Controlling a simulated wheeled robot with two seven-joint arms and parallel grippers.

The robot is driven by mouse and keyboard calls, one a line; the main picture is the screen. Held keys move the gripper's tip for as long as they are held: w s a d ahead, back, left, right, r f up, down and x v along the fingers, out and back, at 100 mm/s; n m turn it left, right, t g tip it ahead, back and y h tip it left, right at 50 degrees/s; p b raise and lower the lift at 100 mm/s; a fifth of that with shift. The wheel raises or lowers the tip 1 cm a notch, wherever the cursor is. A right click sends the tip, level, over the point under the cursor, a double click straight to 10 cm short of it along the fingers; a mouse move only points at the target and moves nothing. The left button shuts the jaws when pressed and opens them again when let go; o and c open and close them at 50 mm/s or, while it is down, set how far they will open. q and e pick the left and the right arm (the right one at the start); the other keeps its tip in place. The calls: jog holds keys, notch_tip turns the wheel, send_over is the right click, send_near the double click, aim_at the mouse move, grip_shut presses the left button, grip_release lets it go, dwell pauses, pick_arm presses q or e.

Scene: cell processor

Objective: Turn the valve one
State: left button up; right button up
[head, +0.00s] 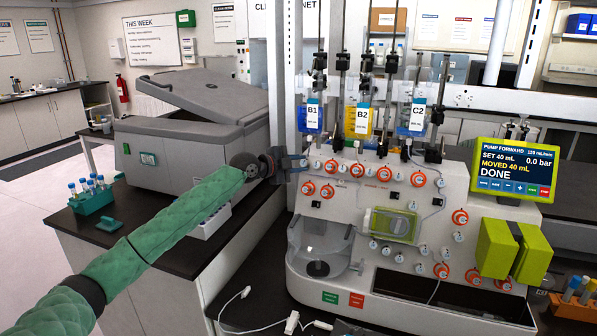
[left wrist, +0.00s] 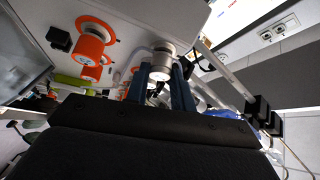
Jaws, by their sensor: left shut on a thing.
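The cell processor (head: 455,205) has a pale front panel with several valve knobs, many with orange collars. My left gripper (head: 298,163) reaches its upper left corner. In the left wrist view, the blue fingers (left wrist: 160,88) are shut on a pale grey round valve knob (left wrist: 160,62). An orange-collared valve (head: 331,166) sits just right of the gripper; orange valves also show in the left wrist view (left wrist: 92,42). The fingertips largely hide the held knob in the head view. I cannot read its label. My right gripper is out of view.
Bags B1 (head: 308,118), B2 (head: 357,121) and C2 (head: 412,120) hang above the panel. The pump screen (head: 513,171) reads DONE, moved 40 mL. A grey lidded machine (head: 190,150) and a green tube rack (head: 92,198) stand at left. White cables (head: 290,322) lie in front.

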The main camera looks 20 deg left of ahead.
pick_arm(q)
jog(key=m+g+b, duration=0.2)
jog(key=m, duration=0.1)
jog(key=shift+w, duration=0.1)
jog(key=shift+r+m+y+b, duration=0.15)
jog(key=shift+m+y+b, duration=0.15)
jog(key=shift+m, duration=0.2)
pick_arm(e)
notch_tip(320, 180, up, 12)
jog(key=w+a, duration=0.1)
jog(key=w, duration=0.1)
pick_arm(q)
jog(key=shift+r+m+g, duration=0.1)
jog(key=shift+m+g, duration=0.3)
jog(key=shift+m, duration=0.4)
jog(key=m+g+y+p, duration=0.1)
jog(key=m, duration=0.1)
jog(key=m+g+y+p, duration=0.1)
jog(key=m+p, duration=0.1)
jog(key=shift+w+d+r+y, duration=0.1)
jog(key=shift+d+r+y, duration=0.1)
jog(key=shift+y, duration=0.1)
jog(key=shift+f+m, duration=0.1)
jog(key=shift+m, duration=0.2)
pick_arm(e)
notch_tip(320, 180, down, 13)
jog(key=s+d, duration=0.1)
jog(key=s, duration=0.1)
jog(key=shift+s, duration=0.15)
